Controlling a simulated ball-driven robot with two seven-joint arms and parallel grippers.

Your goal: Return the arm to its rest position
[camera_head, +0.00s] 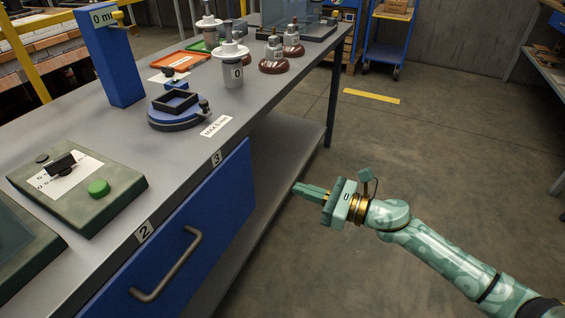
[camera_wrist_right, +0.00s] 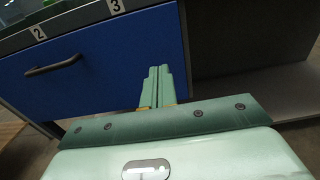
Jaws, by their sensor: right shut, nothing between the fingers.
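My right gripper (camera_head: 311,193) is in the head view, right of the grey workbench, at about the height of the blue drawer front (camera_head: 200,225). My right arm comes in from the lower right. The fingers point left toward the bench and touch nothing that I can see. In the right wrist view, the gripper's fingers (camera_wrist_right: 157,88) lie together, shut and empty, in front of the blue drawer front (camera_wrist_right: 100,70). My left gripper is not in view.
A drawer handle (camera_head: 168,268) sticks out. The floor (camera_head: 420,150) at right is clear.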

